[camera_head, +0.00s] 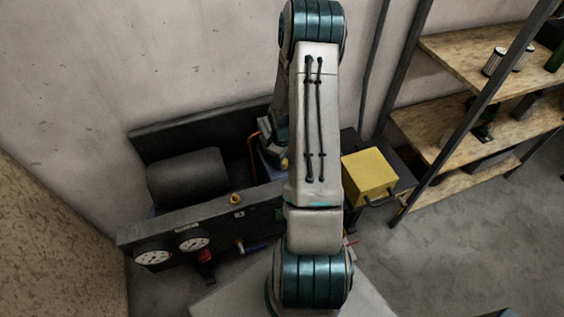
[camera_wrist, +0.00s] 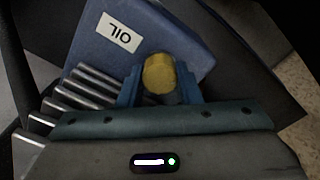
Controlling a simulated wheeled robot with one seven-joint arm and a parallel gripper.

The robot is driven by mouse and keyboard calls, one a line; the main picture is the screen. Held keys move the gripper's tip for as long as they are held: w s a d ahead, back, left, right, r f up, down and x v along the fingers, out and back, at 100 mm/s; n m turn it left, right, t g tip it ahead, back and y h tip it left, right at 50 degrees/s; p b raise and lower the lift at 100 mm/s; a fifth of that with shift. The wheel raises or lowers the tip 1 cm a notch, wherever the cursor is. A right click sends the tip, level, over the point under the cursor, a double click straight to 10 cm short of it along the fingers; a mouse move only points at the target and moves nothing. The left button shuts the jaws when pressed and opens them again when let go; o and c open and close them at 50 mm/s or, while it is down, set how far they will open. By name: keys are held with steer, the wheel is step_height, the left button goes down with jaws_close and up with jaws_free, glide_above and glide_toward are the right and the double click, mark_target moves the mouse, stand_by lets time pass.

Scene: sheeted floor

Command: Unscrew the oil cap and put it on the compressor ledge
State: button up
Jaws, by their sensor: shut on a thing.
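The round yellow oil cap (camera_wrist: 158,73) is between the two blue fingers of my gripper (camera_wrist: 159,84) in the wrist view. The fingers are shut on its sides. Just beyond it is a blue housing (camera_wrist: 190,42) with a white OIL label. I cannot tell whether the cap still touches the housing, since the gripper hides its lower side. In the head view my arm covers most of this spot. The compressor (camera_head: 185,177) stands against the wall at left, with a long dark front ledge (camera_head: 216,209).
A yellow box (camera_head: 369,174) stands right of my arm, before wooden shelves (camera_head: 470,120). Silver fins (camera_wrist: 75,95) lie left of the fingers.

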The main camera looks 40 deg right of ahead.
steer(key=n, duration=0.3)
steer(key=shift+p, duration=0.35)
steer(key=n+p, duration=0.1)
steer(key=n, duration=0.4)
steer(key=shift+r+n+p, duration=0.15)
steer(key=shift+n+p, duration=0.15)
steer(key=shift+p, duration=0.1)
steer(key=n+p, duration=0.3)
steer(key=n, duration=0.3)
steer(key=shift+n, duration=0.3)
steer(key=shift+n+p, duration=0.55)
steer(key=shift+n, duration=0.55)
steer(key=shift+f, duration=0.2)
steer(key=o, duration=1.2)
steer(key=shift+c, duration=0.5)
steer(key=shift+c, duration=0.5)
